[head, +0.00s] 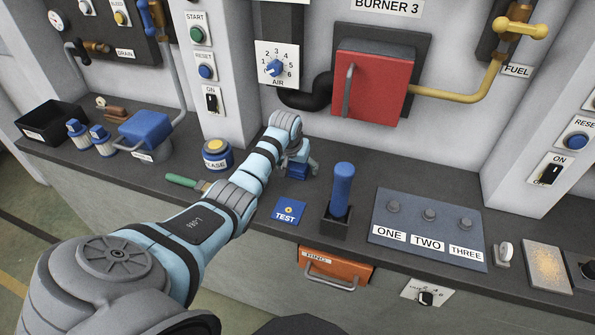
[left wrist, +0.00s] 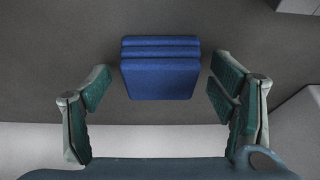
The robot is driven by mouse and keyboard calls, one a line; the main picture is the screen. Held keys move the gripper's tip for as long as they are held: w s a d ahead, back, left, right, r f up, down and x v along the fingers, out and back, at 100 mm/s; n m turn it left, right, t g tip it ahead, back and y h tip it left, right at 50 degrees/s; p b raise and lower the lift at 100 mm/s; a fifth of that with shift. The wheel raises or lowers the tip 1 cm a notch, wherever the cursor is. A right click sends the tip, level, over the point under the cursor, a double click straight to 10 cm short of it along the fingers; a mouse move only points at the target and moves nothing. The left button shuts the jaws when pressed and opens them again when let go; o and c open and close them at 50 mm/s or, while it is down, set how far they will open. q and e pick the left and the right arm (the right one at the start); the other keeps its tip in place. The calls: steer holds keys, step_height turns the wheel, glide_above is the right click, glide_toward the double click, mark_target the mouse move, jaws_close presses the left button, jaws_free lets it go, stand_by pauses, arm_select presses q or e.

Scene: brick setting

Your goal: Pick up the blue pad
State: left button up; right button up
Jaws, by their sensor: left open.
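The blue pad (head: 297,172) sits on the dark grey bench top, partly hidden by my left gripper (head: 301,160). In the left wrist view the blue pad (left wrist: 160,75) looks like a stack of several blue layers. My left gripper (left wrist: 162,92) is open there, with one green-padded finger on each side of the pad. A gap shows between each finger and the pad, so it is not held. My right gripper is in neither view.
A blue TEST card (head: 289,212) and an upright blue handle (head: 342,190) in a dark holder stand near the pad. A grease tin (head: 217,154) and a green-handled tool (head: 183,180) lie left of my arm. A panel with knobs (head: 428,227) is at the right.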

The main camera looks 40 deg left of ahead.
mark_target(297, 165)
arm_select(q)
steer(key=c, duration=1.4)
steer(key=shift+o, duration=0.2)
step_height(297, 165, up, 20)
steer(key=p, duration=0.2)
